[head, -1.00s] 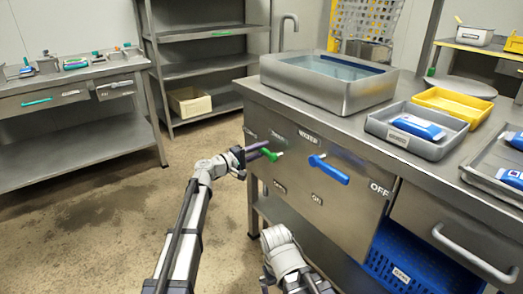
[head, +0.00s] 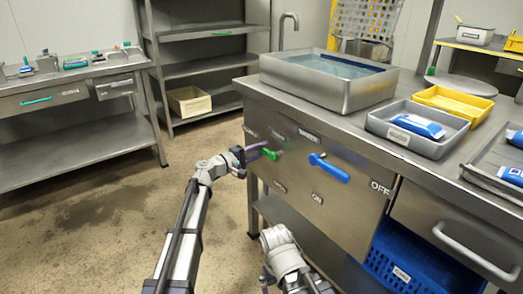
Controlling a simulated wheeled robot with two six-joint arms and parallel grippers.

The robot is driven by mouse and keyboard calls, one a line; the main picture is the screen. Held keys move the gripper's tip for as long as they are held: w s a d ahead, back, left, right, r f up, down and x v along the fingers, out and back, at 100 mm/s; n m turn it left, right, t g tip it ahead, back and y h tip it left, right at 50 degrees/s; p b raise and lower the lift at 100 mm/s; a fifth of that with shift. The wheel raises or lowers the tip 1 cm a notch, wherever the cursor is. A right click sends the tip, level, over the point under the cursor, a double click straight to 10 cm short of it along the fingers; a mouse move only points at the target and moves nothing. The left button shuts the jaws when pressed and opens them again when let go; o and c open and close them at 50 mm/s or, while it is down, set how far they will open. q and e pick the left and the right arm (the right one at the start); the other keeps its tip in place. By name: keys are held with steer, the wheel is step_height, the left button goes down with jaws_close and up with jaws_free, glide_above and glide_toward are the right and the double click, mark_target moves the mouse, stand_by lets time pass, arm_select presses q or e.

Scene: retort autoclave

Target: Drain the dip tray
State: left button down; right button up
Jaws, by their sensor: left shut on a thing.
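A steel dip tray (head: 330,92) holding clear water stands on the left part of the steel counter. On the cabinet front below it are a green lever handle (head: 272,155) and a blue lever handle (head: 330,168). The blue lever points right and slightly down, toward the OFF label (head: 380,188); an ON label (head: 318,199) sits lower. The small labels around the green lever are too blurred to read. My right gripper is out of view; only part of that arm shows at the bottom.
Right of the dip tray are a grey tray (head: 383,122) with a blue packet, a yellow tray (head: 458,101) and another tray with blue packets. A blue crate (head: 385,272) sits under the counter. A drawer handle juts out at the right. The floor at left is clear.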

mark_target(281, 168)
arm_select(q)
steer(key=s+f+n+b, duration=0.1)
steer(key=f+n, duration=0.1)
steer(key=n, duration=0.2)
steer(key=s+d+f+n+b, duration=0.1)
steer(key=n+b, duration=0.1)
steer(key=n, duration=0.2)
steer(key=s+d+f+n+b, duration=0.1)
steer(key=f+n+b, duration=0.1)
steer(key=n, duration=0.3)
steer(key=shift+s+d+f, duration=0.25)
steer(key=shift+s+f, duration=0.05)
steer(key=shift+f, duration=0.05)
steer(key=shift+s+d+f+n+b, duration=0.15)
steer(key=shift+s+d+n, duration=0.25)
steer(key=shift+n, duration=0.65)
steer(key=shift+s+d+n+b, duration=0.25)
steer(key=shift+s+n, duration=0.2)
steer(key=shift+n, duration=0.6)
steer(key=c, duration=0.6)
jaws_free()
steer(key=shift+c, duration=0.2)
steer(key=v, duration=0.7)
steer(key=shift+s+a, duration=0.25)
steer(key=shift+a, duration=0.05)
